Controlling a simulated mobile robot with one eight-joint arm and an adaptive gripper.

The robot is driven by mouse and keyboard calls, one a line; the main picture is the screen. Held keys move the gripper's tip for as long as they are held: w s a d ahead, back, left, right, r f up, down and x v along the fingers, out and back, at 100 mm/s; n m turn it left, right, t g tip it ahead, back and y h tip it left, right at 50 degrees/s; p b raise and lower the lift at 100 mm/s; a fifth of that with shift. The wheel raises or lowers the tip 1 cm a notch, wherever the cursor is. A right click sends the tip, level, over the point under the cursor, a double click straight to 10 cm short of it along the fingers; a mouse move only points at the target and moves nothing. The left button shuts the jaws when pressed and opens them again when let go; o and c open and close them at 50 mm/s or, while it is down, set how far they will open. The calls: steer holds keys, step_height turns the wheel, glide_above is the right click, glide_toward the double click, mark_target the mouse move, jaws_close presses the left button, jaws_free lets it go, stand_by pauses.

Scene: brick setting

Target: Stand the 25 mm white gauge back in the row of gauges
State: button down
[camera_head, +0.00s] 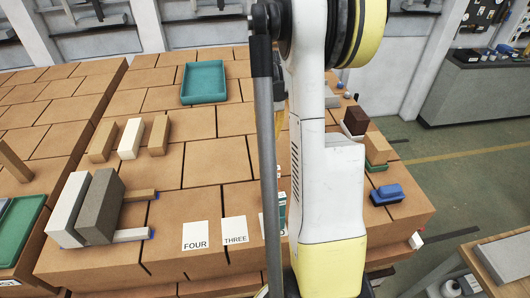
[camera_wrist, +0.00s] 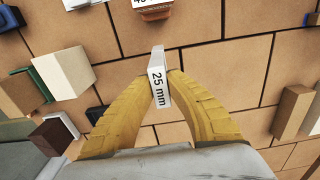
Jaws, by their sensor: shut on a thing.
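The white gauge (camera_wrist: 157,62), marked "25 mm", is between the two yellow fingers of my gripper (camera_wrist: 160,84) in the wrist view. The fingers are shut on it, one on each side, and its label faces the camera. Its far end points toward the top of the picture; whether it touches the surface below cannot be told. A reddish-brown piece with a white labelled face (camera_wrist: 154,8) is cut off at the top edge, its label only partly readable. In the head view my white arm hides the gauge and most of the gripper.
In the head view a teal tray (camera_head: 203,82) lies at the back of the brick-patterned top. Cards "FOUR" (camera_head: 195,236) and "THREE" (camera_head: 235,230) lie in front. Grey and white slabs (camera_head: 100,208) stand left. A blue piece (camera_head: 386,194) sits right. Tan blocks (camera_wrist: 292,112) show in the wrist view.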

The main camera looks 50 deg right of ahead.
mark_target(269, 147)
step_height(269, 147, down, 5)
steer(key=shift+f, duration=0.2)
steer(key=shift+r, duration=0.1)
steer(key=c, duration=1.5)
jaws_free()
steer(key=shift+f, duration=0.2)
steer(key=shift+o, duration=0.2)
